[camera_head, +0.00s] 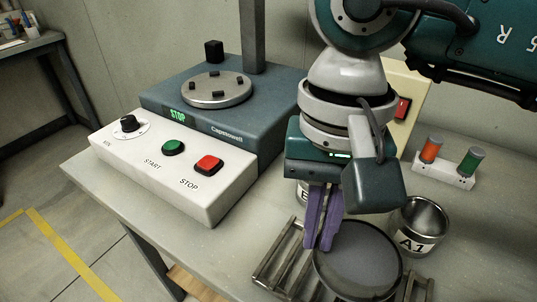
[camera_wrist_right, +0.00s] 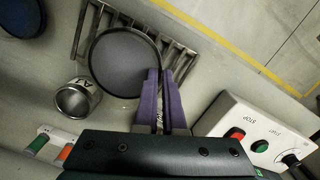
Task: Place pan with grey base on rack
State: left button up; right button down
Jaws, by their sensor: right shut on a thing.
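The pan with grey base (camera_head: 357,262) is round, shallow and dark-rimmed, at the bottom centre right of the head view. It also shows in the right wrist view (camera_wrist_right: 124,62). I cannot tell whether the pan touches the bars. My left gripper is not in view.
A metal cup marked A1 (camera_head: 420,228) stands right of the pan. The control box (camera_head: 165,165) and shaker machine (camera_head: 220,105) stand left. A blue-topped round thing (camera_wrist_right: 22,16) lies at the wrist view's corner.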

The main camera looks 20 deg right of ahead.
aim_at(314, 252)
jog(key=shift+f, duration=2.4)
jog(key=shift+f+b, duration=0.2)
jog(key=shift+b, duration=0.15)
jog(key=c, duration=1)
grip_release()
jog(key=shift+r, duration=0.15)
